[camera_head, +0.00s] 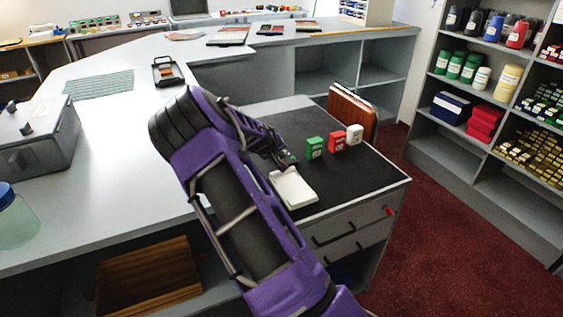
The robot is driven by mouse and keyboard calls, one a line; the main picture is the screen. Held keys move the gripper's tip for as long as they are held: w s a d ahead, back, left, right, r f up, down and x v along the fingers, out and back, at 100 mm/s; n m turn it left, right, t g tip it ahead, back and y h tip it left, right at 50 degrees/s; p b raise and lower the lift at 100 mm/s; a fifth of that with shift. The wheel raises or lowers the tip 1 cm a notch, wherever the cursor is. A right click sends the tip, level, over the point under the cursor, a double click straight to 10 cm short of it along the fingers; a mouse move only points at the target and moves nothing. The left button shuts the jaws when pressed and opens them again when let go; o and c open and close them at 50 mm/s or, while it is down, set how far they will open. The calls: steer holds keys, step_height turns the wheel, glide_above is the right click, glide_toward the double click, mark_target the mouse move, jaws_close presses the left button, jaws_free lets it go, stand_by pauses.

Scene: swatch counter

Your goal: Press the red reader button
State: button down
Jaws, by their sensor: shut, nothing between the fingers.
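My gripper (289,161) is at the end of my purple arm, above the black top of the drawer unit (362,183). It is shut and empty, just left of a small green box (314,148) and above a white rectangular tray or pad (293,188). I cannot tell if it touches anything. A small red box (337,141) and a white box (354,134) stand in a row with the green one. A small red knob or button (389,211) shows on the unit's front, at right. I cannot tell which red thing is the reader button.
A brown upright case (352,108) stands behind the boxes. A grey counter (120,130) extends left, with a grey metal box (36,138) and a jar (16,222). Shelves (478,150) with bottles and boxes stand right. Red carpet (450,235) is clear between.

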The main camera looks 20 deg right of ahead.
steer(key=shift+f, duration=0.1)
steer(key=shift+f+b, duration=0.3)
steer(key=shift+b, duration=0.2)
steer(key=shift+f+b, duration=0.4)
stand_by(0.5)
stand_by(0.3)
steer(key=shift+r+p, duration=0.35)
steer(key=shift+r, duration=0.45)
steer(key=shift+r+p, duration=1.2)
steer(key=shift+r, duration=1.35)
